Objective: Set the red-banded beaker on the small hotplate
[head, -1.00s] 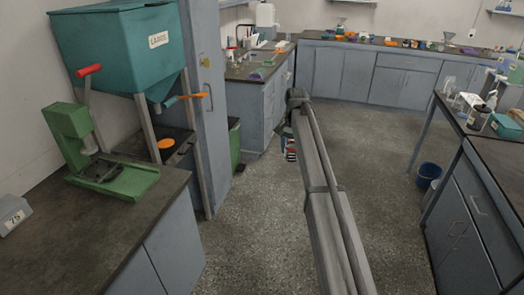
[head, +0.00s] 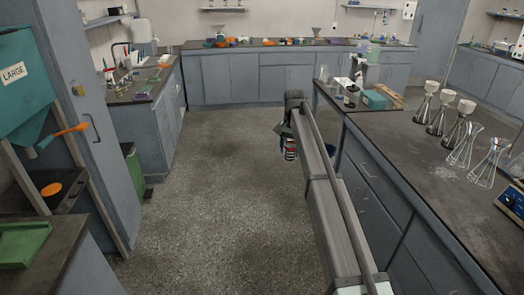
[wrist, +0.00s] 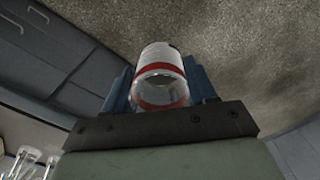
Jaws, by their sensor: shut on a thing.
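The red-banded beaker (wrist: 160,75) is clear glass with a red band and a white label. My gripper (wrist: 160,92) is shut on it, with a blue finger on each side in the wrist view. In the head view the beaker (head: 290,149) hangs over open floor below the end of my arm, partly hidden by the arm. At the right edge of the head view, a device with a blue front panel (head: 512,203) stands on the right bench; it is cut off, so I cannot tell whether it is the small hotplate.
The right bench (head: 400,150) holds several glass flasks (head: 462,150), some with funnels, and a teal box (head: 373,99). A teal hopper (head: 22,85) stands at the left.

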